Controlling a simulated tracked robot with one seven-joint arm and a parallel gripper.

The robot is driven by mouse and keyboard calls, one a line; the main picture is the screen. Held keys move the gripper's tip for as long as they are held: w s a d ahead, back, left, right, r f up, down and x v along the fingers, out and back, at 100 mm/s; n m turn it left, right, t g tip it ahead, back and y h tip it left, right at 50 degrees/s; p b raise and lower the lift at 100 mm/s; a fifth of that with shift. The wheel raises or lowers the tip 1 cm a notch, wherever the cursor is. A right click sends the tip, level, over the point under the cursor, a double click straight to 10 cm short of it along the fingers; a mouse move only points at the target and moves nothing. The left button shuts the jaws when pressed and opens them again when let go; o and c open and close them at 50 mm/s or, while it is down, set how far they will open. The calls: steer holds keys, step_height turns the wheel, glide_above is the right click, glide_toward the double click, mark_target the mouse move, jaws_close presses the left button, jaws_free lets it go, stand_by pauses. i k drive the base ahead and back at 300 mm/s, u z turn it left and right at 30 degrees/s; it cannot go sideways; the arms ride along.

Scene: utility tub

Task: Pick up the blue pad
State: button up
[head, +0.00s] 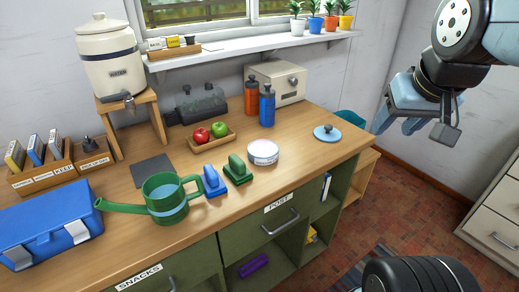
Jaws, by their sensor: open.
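The blue pad (213,182), a small block with a raised handle, stands on the wooden counter near its front edge. It is right of the green watering can (166,196) and left of a similar green pad (237,170). My gripper (397,126) is at the upper right, in the air over the floor beyond the counter's right end. It is open, with nothing seen between its fingers, and far from the blue pad.
A white round tin (263,152) and a blue lid with a knob (327,134) lie to the right. An apple tray (211,143) stands behind the pads; a blue toolbox (47,231) is at left. Bare counter (295,145) shows between tin and lid.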

mark_target(214, 186)
steer(key=u, duration=1.15)
steer(key=k, duration=0.5)
steer(key=u, duration=0.15)
steer(key=i, duration=0.5)
steer(key=z, duration=0.1)
